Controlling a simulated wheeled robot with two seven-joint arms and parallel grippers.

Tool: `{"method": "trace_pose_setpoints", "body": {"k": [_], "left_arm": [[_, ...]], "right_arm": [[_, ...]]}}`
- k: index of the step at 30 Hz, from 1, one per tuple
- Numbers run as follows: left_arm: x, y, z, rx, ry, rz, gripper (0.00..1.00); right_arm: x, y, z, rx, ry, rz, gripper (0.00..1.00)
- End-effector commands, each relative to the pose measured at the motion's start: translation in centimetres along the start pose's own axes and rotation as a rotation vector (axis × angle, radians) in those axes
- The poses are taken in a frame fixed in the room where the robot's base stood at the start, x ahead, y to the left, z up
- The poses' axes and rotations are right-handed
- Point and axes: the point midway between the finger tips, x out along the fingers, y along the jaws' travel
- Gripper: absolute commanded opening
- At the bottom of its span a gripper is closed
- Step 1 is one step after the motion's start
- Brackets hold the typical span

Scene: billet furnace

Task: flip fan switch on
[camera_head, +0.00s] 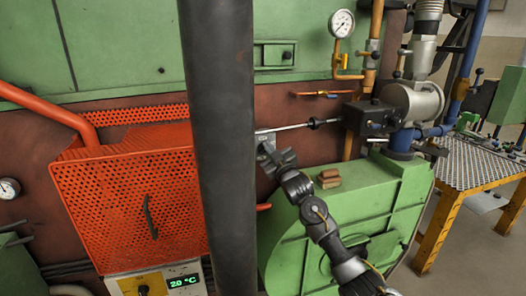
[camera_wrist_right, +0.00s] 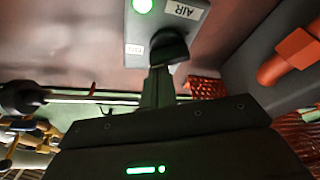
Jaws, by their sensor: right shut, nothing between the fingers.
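A small grey switch box labelled AIR (camera_wrist_right: 190,12) shows upside down at the top of the right wrist view, with a lit green light. A dark rounded part (camera_wrist_right: 168,46), which may be its switch lever, lies at the fingertips. In the head view the box (camera_head: 265,146) shows only partly behind my right gripper (camera_head: 272,158). That gripper is shut and empty, with its fingertips at the face of the box. I cannot tell whether they touch the lever. My left gripper is not in view.
An orange perforated guard (camera_head: 120,200) stands at the left, above a panel reading 20 °C (camera_head: 184,281). A metal rod (camera_head: 290,127) runs above the gripper. A yellow-legged table (camera_head: 470,165) stands right.

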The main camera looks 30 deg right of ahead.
Motion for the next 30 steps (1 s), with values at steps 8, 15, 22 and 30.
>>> {"method": "trace_pose_setpoints", "body": {"k": [8, 15, 22, 30], "left_arm": [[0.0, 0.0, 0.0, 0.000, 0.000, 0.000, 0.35], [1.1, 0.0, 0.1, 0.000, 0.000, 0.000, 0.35], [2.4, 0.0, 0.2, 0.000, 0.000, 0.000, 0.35], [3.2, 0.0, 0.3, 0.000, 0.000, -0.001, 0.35]], "right_arm": [[-0.1, 0.0, 0.0, -0.001, 0.000, -0.001, 0.00], [-2.7, -0.2, 0.3, -0.002, 0.000, -0.002, 0.00], [-7.2, -0.2, 0.3, -0.002, 0.000, -0.001, 0.00], [-10.4, -0.1, 0.1, -0.001, 0.001, -0.001, 0.00]]}}
